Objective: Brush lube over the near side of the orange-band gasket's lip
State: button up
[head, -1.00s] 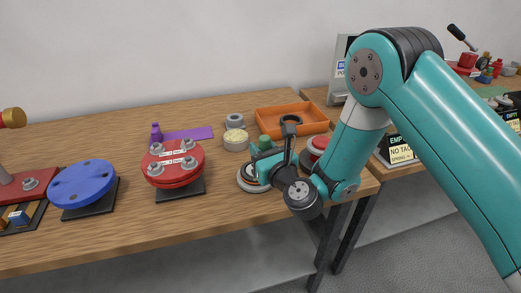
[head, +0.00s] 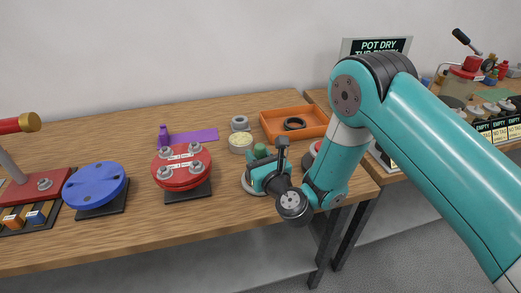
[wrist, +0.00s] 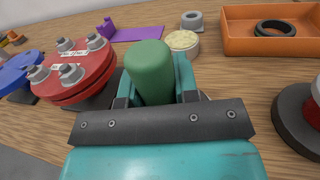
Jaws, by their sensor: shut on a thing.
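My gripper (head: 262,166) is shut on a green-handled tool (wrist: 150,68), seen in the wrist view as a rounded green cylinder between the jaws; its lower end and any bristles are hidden. The gripper is over a pale round part (head: 249,184) near the table's front edge. That part is mostly hidden behind the gripper, so I cannot tell whether the tool touches it. No orange band shows on it. A round pot with pale yellow contents (head: 240,143) stands behind the gripper and also shows in the wrist view (wrist: 183,42).
An orange tray (head: 279,136) holding a black ring (head: 294,124) lies behind right. A grey nut-like ring (head: 239,124) is behind the pot.

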jog(key=shift+a+f, duration=0.1)
dwell(0.5)
jog(key=shift+w+d+f+b, duration=0.1)
jog(key=shift+d+b, duration=0.15)
jog(key=shift+b, duration=0.4)
jog(key=shift+w+d+b, duration=0.2)
jog(key=shift+d+b, duration=0.7)
jog(key=shift+b, duration=0.7)
jog(key=shift+r, duration=0.2)
jog(key=a+p, duration=0.1)
jog(key=p, duration=0.1)
jog(key=shift+s+a+r+p, duration=0.1)
jog(key=shift+r+p, duration=0.05)
jog(key=shift+p, duration=0.15)
jog(key=shift+s+a+p, duration=0.2)
jog(key=shift+a+p, duration=0.3)
jog(key=shift+p, duration=0.55)
jog(key=shift+a+f, duration=0.1)
jog(key=shift+f, duration=0.15)
